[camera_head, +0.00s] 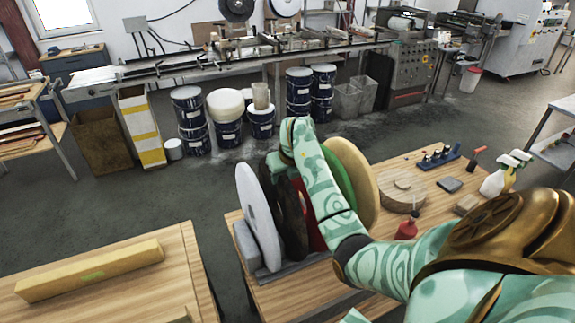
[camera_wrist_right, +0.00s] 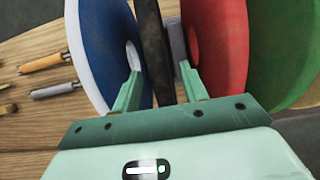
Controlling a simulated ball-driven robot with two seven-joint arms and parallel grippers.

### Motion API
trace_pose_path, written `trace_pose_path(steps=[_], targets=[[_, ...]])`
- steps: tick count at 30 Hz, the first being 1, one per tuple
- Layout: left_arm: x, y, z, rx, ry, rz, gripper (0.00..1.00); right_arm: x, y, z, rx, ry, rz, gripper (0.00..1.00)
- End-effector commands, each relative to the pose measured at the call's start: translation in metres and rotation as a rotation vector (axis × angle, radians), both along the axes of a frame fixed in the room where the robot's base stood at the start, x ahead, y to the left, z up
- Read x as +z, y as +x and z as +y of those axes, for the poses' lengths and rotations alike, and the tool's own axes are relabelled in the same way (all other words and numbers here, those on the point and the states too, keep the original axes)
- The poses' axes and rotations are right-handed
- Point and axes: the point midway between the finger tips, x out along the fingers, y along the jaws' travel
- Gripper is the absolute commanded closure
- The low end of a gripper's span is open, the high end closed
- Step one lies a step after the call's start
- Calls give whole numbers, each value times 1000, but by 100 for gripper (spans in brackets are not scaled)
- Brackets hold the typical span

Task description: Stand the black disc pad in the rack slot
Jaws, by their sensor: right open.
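The black disc pad (camera_head: 290,222) stands on edge in the grey rack (camera_head: 247,246), between a white-faced disc with a blue back (camera_head: 257,215) and a red disc (camera_head: 306,212). In the right wrist view the black disc (camera_wrist_right: 154,50) appears nearly edge-on. My right gripper (camera_wrist_right: 160,72) is open, with one finger on each side of the black disc and a visible gap to it. In the head view my right arm reaches over the discs and hides part of them; its fingertips are not clearly visible there. The disc's lower edge and slot are hidden. My left gripper is not in view.
A green disc (camera_head: 337,178) and a tan disc (camera_head: 357,182) stand right of the red one. The table (camera_head: 408,167) also holds a round wooden block (camera_head: 401,193), a red bottle (camera_head: 406,230) and spray bottles (camera_head: 497,180). Another table (camera_head: 150,297) bears a yellow bar (camera_head: 92,270).

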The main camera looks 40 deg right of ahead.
Motion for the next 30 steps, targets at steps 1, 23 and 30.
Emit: trace_pose_path(steps=[1,23,30], targets=[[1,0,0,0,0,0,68,7,-2,0,0,-3,-2,56],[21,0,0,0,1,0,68,144,-59,18,0,-3,-2,56],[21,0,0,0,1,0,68,145,-60,19,0,-1,-2,56]])
